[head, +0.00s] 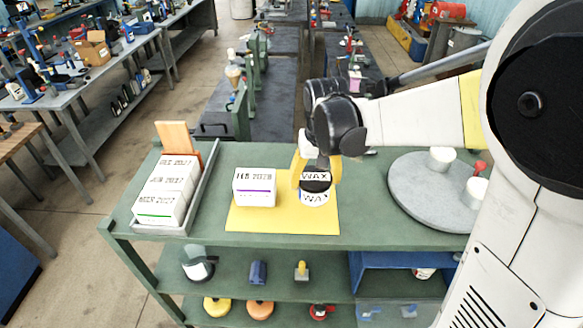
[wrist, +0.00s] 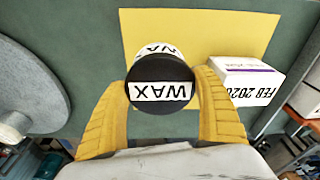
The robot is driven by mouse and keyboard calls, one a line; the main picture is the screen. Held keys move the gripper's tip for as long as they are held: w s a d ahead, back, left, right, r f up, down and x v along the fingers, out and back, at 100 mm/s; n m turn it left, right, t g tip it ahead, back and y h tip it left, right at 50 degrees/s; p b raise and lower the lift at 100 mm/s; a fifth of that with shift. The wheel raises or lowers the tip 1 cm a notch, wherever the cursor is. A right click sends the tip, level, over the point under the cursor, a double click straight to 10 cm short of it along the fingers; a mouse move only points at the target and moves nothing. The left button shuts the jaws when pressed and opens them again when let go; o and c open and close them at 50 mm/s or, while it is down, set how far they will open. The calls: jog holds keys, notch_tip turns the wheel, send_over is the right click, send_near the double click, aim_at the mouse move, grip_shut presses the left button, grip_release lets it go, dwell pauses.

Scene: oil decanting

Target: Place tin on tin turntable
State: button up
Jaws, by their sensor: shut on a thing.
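The tin (head: 315,197) is white with a black top and WAX labels. It is over the right part of the yellow mat; I cannot tell whether it touches the mat. My gripper (head: 316,172) has yellow fingers around it from above, shut on it. In the wrist view the tin (wrist: 163,90) sits between both fingertips (wrist: 165,88), its black top facing the camera. The grey round turntable (head: 415,205) stands to the right on the bench, bearing white cups or tins and a small red-topped thing. Its edge shows at left in the wrist view (wrist: 35,85).
A white box marked FEB (head: 254,188) with a purple stripe stands on the yellow mat (head: 270,222), left of the tin. A grey tray (head: 203,195) of several white dated boxes lies farther left. Green bench top (head: 365,215) is clear between mat and turntable.

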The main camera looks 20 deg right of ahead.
jog(key=shift+w+a+f, duration=0.5)
jog(key=shift+a+f, duration=0.1)
jog(key=shift+a, duration=0.25)
jog(key=shift+a+f, duration=0.1)
jog(key=shift+f, duration=0.15)
notch_tip(320, 180, down, 4)
jog(key=shift+w+r, duration=0.1)
jog(key=shift+r, duration=0.05)
jog(key=shift+f, duration=0.2)
jog(key=o, duration=1.4)
jog(key=shift+r, duration=0.1)
